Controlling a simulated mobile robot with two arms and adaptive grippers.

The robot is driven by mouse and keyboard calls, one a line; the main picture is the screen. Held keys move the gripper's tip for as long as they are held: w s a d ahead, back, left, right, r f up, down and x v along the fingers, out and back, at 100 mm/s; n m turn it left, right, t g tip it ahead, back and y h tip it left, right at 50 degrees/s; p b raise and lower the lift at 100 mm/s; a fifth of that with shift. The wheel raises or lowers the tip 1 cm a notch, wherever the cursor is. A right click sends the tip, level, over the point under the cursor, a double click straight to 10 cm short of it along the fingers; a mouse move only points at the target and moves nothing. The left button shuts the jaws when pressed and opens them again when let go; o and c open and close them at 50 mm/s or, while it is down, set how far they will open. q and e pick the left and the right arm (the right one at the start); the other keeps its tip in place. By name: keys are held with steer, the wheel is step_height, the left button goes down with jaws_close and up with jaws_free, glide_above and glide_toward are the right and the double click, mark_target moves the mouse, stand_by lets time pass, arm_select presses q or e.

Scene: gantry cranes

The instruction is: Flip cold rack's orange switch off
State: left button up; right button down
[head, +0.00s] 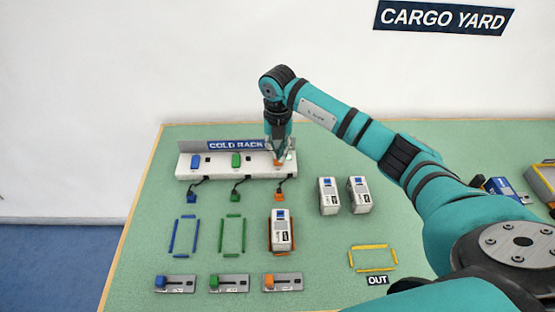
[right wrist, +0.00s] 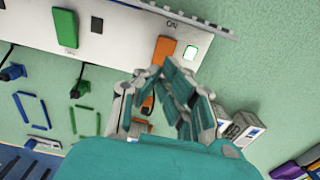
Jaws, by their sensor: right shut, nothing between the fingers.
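The cold rack (head: 214,174) is a white strip with a blue sign at the back of the green table. It has a blue switch (head: 195,162), a green switch (head: 236,160) and an orange switch at its right end. My right gripper (head: 280,157) is over that right end and partly hides the orange switch in the head view. In the right wrist view the orange switch (right wrist: 163,50) lies just beyond my fingertips, beside an ON mark and a small bright white window. The right gripper is shut and empty. I cannot tell whether it touches the switch.
Blue, green and orange plugs with black cables lie before the rack. A white container (head: 281,238) stands in the orange frame; two more containers (head: 330,196) (head: 359,195) stand to the right. Slider plates line the front. A yellow OUT frame (head: 372,246) is empty.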

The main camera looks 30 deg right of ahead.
stand_by(0.6)
steer(key=shift+f+b, duration=0.9)
steer(key=shift+f, duration=0.4)
stand_by(0.5)
steer(key=shift+s+r, duration=0.1)
steer(key=shift+r, duration=0.05)
steer(key=shift+r+p, duration=0.55)
steer(key=shift+p, duration=0.1)
steer(key=shift+r+p, duration=2.05)
steer(key=shift+r, duration=0.8)
steer(key=shift+f, duration=0.1)
